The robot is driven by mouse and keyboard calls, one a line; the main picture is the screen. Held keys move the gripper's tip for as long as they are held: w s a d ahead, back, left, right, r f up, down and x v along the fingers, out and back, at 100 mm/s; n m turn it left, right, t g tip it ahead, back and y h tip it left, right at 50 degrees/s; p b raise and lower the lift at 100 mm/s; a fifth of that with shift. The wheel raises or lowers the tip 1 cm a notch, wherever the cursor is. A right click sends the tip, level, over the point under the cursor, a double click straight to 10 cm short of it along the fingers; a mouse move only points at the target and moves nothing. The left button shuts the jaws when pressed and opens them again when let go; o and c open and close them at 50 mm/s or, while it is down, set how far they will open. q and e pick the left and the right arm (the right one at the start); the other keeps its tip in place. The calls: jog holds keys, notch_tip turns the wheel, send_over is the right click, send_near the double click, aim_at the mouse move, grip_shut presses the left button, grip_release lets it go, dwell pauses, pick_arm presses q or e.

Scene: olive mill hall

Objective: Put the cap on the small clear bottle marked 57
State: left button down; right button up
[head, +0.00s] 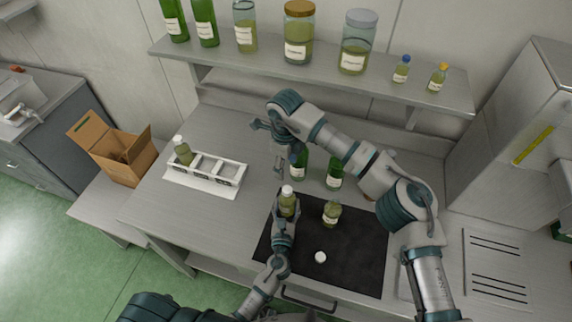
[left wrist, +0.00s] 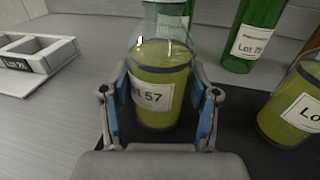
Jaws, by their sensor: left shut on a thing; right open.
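The small clear bottle marked 57 (head: 288,204) holds olive-green liquid and stands upright at the mat's back left edge. In the left wrist view the bottle (left wrist: 160,88) sits between the blue pads, label partly covered. My left gripper (head: 285,219) is shut on it; it also shows in the left wrist view (left wrist: 160,118). A white top like a cap shows at its mouth in the head view; how it sits is unclear. A loose white cap (head: 320,257) lies on the dark mat (head: 352,262). My right gripper (head: 268,145) is open, above and behind the bottle.
A similar small bottle (head: 332,213) stands on the mat to the right. Two green bottles (head: 299,167) (head: 334,174) stand behind. A white rack (head: 204,186) holds a white-capped bottle (head: 183,153) at left. The shelf (head: 325,76) carries jars and bottles. The mat's front is mostly clear.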

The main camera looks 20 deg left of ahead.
pick_arm(q)
jog(key=shift+c, duration=1.1)
grip_release()
jog(key=shift+s+d+f, duration=0.1)
jog(key=shift+s, duration=0.4)
jog(key=s, duration=0.3)
jog(key=s+d, duration=0.1)
jog(key=s, duration=0.6)
jog(key=shift+s+d, duration=0.35)
jog(key=shift+s, duration=0.05)
